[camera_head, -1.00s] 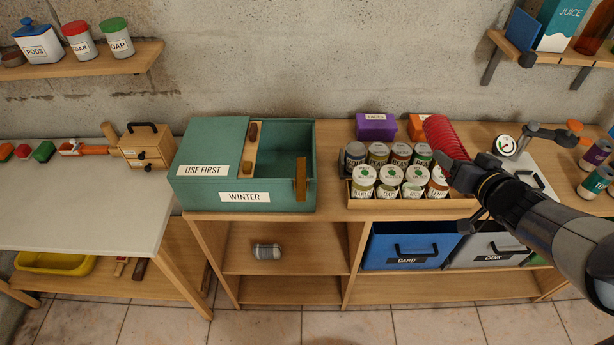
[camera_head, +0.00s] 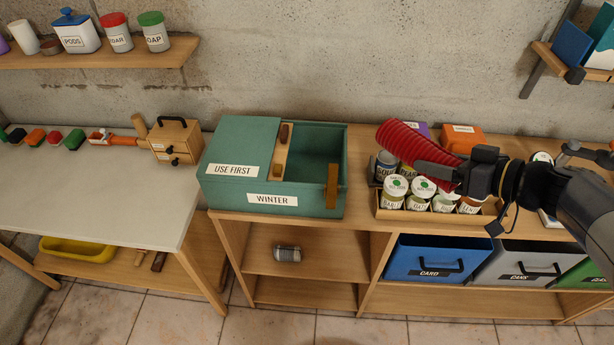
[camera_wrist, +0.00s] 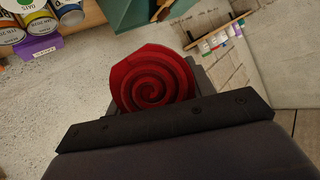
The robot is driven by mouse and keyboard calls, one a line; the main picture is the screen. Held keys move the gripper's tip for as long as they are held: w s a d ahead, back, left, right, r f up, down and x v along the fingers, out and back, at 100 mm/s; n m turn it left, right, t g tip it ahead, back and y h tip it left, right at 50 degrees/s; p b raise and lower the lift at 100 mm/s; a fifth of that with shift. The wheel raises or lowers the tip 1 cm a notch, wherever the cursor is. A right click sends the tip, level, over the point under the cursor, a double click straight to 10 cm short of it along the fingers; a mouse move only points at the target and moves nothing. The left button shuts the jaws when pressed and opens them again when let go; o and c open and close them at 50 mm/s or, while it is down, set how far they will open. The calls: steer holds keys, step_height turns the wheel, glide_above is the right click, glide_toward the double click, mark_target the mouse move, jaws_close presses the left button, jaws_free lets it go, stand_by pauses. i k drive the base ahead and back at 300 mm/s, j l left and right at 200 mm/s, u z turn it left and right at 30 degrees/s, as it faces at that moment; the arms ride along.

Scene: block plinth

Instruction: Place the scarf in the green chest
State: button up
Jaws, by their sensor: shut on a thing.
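The scarf is a red ribbed roll (camera_head: 412,146), held by my gripper (camera_head: 440,172) above the jar tray. In the wrist view its spiral end (camera_wrist: 152,82) faces the camera, and it hides most of the jaws. The green chest (camera_head: 225,195) stands on the wooden counter to the left of my gripper. It carries the labels "USE FIRST" and "WINTER". Its left part is covered and its right compartment (camera_head: 312,160) is open and looks empty. The chest's edge also shows at the top of the wrist view (camera_wrist: 128,14).
A wooden tray (camera_head: 393,212) of lidded jars stands right of the chest, below the scarf. An orange box (camera_head: 462,138) and a partly hidden purple box are behind. A small wooden drawer box (camera_head: 178,140) stands left of the chest. Blue bin (camera_head: 425,262) is below.

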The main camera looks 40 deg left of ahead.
mark_target(316, 178)
steer(key=j, duration=0.65)
steer(key=i+j, duration=0.1)
steer(key=j, duration=0.55)
